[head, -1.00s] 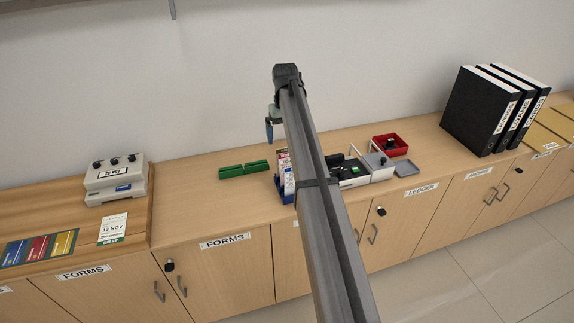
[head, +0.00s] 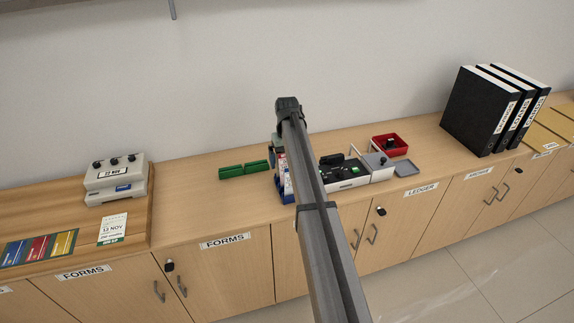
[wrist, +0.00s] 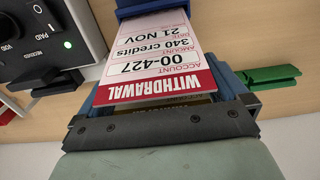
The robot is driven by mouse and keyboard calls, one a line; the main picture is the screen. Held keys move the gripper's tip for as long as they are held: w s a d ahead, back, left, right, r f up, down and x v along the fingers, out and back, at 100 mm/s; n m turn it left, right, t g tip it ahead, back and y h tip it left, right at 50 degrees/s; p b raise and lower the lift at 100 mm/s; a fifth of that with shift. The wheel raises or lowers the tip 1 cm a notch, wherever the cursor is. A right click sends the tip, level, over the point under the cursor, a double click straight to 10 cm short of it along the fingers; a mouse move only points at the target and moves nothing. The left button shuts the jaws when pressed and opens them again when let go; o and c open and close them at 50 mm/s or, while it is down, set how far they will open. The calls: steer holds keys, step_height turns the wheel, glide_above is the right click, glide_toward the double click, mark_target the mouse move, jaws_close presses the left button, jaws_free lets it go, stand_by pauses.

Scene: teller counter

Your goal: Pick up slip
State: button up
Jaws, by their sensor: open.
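The slip (wrist: 155,55) is a white card with a red WITHDRAWAL band, upside down in the wrist view. Its far end meets a blue holder (wrist: 150,8). In the head view the slip and blue holder (head: 284,180) show beside my arm, partly hidden by it. My gripper (wrist: 160,82) is open, its blue fingers on either side of the slip's red end. I cannot tell whether they touch it. In the head view my gripper (head: 276,150) is low over the counter at the holder, mostly hidden.
A black switch console (wrist: 45,45) is close on the left in the wrist view. A green rack (head: 243,170) lies left of the holder, and a red tray (head: 390,145) stands to the right. Black binders (head: 490,110) stand farther right.

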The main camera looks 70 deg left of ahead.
steer(key=c, duration=0.8)
steer(key=shift+r, duration=0.1)
step_height(320, 180, up, 8)
steer(key=shift+f, duration=0.1)
steer(key=shift+w+a+r, duration=0.15)
steer(key=shift+w+r, duration=0.2)
steer(key=shift+w, duration=2.75)
steer(key=shift+w+a+r, duration=0.2)
steer(key=shift+w+r, duration=0.2)
steer(key=shift+w, duration=2.65)
steer(key=shift+w+a+r, duration=0.15)
steer(key=shift+w+r, duration=0.2)
steer(key=shift+w, duration=2.75)
